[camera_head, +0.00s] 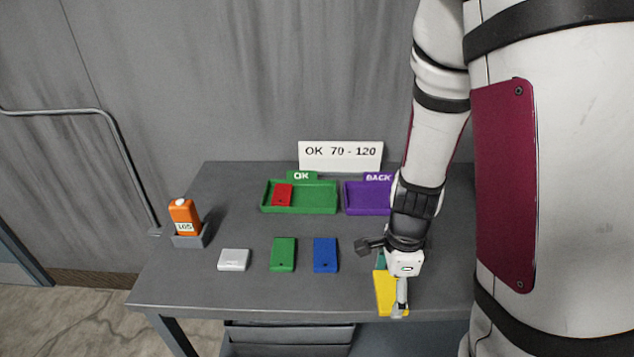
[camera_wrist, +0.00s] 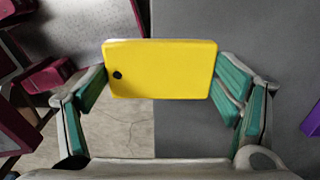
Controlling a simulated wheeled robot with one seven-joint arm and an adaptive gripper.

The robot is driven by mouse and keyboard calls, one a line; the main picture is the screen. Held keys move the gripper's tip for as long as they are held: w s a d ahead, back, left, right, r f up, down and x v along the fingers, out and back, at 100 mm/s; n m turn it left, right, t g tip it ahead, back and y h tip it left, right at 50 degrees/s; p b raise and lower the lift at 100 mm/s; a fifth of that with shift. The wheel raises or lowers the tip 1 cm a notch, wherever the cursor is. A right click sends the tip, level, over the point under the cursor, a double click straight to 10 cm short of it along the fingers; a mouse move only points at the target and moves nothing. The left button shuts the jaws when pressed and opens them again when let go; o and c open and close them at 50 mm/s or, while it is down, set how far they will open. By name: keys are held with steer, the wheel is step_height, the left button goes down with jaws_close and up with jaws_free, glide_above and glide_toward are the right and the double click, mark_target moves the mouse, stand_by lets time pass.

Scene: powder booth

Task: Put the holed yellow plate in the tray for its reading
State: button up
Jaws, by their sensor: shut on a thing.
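The yellow plate (camera_head: 385,294) is at the table's front edge, under my wrist; part of it is hidden by my gripper (camera_head: 393,298). In the wrist view my gripper (camera_wrist: 162,82) is shut on the yellow plate (camera_wrist: 165,65), with a finger at each short end. One dark hole shows near the plate's left end. I cannot tell whether it touches the table. A green tray (camera_head: 328,208) marked OK stands at the back and holds a red plate (camera_head: 282,195). A purple tray (camera_head: 366,209) marked BACK is beside it, its right part hidden by my arm.
A sign (camera_head: 341,155) behind the trays reads OK 70 - 120. An orange gauge (camera_head: 183,217) stands in a grey holder; its label looks like 105 but is unclear. White (camera_head: 233,260), green (camera_head: 283,254) and blue (camera_head: 325,255) plates lie in a row on the grey table (camera_head: 205,285).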

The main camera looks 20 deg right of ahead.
steer(key=w+n, duration=0.3)
steer(key=w+a+n, duration=0.1)
steer(key=w+n, duration=0.2)
steer(key=w, duration=0.1)
steer(key=w+a+n, duration=0.1)
steer(key=w+n, duration=0.2)
steer(key=n, duration=0.1)
steer(key=shift+w+a, duration=0.1)
steer(key=shift+w, duration=0.2)
steer(key=w+a+n, duration=0.1)
steer(key=w+n, duration=0.1)
steer(key=n, duration=0.1)
steer(key=w+a+n, duration=0.1)
steer(key=w+n, duration=0.2)
steer(key=w+a+n, duration=0.1)
steer(key=w+n, duration=0.2)
steer(key=shift+w+a+n, duration=0.2)
steer(key=shift+a+n, duration=0.1)
steer(key=shift+a, duration=0.05)
steer(key=shift+w+a+n, duration=0.35)
steer(key=shift+w+n, duration=0.25)
steer(key=shift+n, duration=0.2)
